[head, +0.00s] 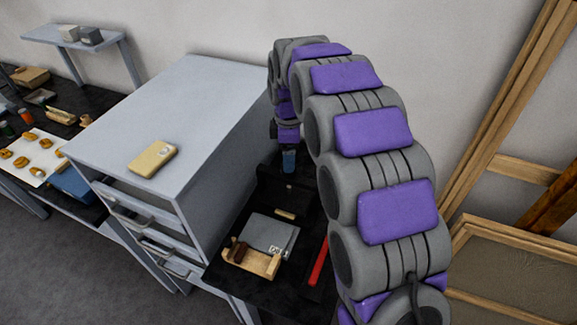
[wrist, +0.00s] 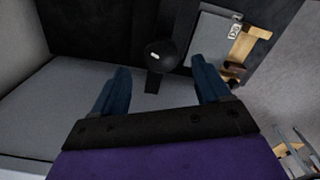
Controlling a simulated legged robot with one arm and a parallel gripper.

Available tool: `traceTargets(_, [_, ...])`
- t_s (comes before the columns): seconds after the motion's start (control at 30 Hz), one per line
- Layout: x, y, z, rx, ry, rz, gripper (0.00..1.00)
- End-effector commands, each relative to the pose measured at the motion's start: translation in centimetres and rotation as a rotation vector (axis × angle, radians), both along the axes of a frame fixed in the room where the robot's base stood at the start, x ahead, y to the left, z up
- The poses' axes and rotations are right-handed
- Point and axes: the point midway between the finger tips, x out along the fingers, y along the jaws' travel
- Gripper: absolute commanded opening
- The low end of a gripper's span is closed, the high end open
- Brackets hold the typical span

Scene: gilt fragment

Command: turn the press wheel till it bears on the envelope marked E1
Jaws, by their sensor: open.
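My gripper (wrist: 162,66) is open, its two blue fingers spread and pointing away in the wrist view. A dark round part with a pale spot (wrist: 163,54) shows between and just beyond the fingertips; it may belong to the press wheel. No full wheel rim can be made out. In the head view my gripper (head: 289,160) hangs over the black press-like body (head: 285,190) on the dark bench. A flat grey piece (head: 268,232) with a small pale label (head: 278,251) lies in front of it. The label is too small to read, so I cannot tell if it is envelope E1.
A grey drawer cabinet (head: 200,100) stands left, with a yellow box (head: 153,156) on top. Wooden frames (head: 500,235) lean at right.

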Motion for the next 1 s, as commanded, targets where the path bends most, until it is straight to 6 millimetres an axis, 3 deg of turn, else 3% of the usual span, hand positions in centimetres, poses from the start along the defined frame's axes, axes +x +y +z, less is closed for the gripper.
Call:
traceTargets(0.1, [-0.1, 0.0, -2.1, -0.001, 0.005, 0.000, 0.76])
traceTargets(0.3, [-0.1, 0.0, -4.0, -0.001, 0.003, 0.000, 0.76])
traceTargets(0.67, [-0.1, 0.0, -4.4, -0.001, 0.001, 0.000, 0.76])
traceTargets(1.0, [-0.1, 0.0, -4.3, -0.001, 0.001, 0.000, 0.44])
